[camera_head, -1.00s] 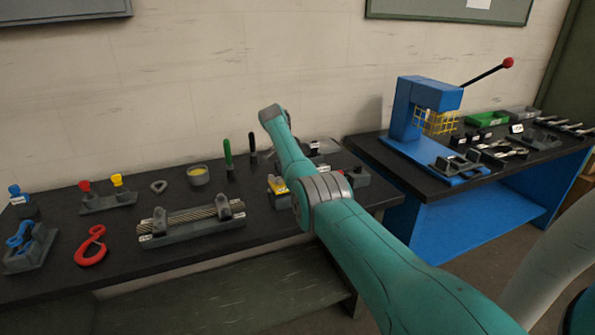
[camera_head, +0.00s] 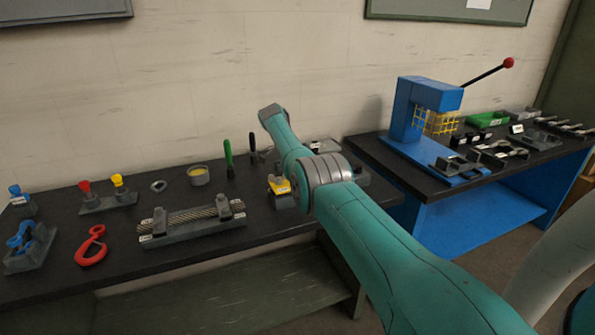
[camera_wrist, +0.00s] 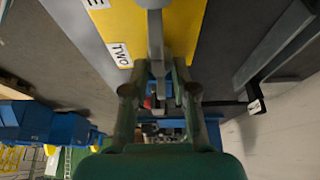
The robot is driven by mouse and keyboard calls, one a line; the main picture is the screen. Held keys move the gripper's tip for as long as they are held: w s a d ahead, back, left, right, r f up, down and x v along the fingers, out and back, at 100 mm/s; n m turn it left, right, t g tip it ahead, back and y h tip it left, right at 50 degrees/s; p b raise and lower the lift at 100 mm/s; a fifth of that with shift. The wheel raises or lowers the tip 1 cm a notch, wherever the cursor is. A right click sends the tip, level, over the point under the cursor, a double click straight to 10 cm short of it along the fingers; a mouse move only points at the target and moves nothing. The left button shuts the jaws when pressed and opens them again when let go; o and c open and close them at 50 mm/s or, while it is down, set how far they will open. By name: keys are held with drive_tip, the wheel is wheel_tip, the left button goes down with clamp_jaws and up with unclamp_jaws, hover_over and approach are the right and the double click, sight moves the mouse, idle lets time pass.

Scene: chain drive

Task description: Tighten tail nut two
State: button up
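In the wrist view my gripper (camera_wrist: 158,68) has its two green fingers on either side of a slim grey metal rod (camera_wrist: 155,30). Whether the fingers press on the rod is unclear. The rod stands in front of a yellow block (camera_wrist: 182,25) that carries a white tag reading TWO (camera_wrist: 120,55). A second, cut-off tag sits at the top edge. No nut can be made out clearly. In the head view a yellow-topped fixture (camera_head: 280,186) is partly hidden behind my teal arm, and my gripper is hidden there.
A blue press (camera_head: 410,110) stands on the right table. A dark bracket (camera_wrist: 262,90) lies right of the block.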

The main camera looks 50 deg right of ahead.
drive_tip(key=shift+o, duration=0.6)
drive_tip(key=shift+r, duration=0.1)
drive_tip(key=v, duration=1.2)
drive_tip(key=shift+a, duration=0.1)
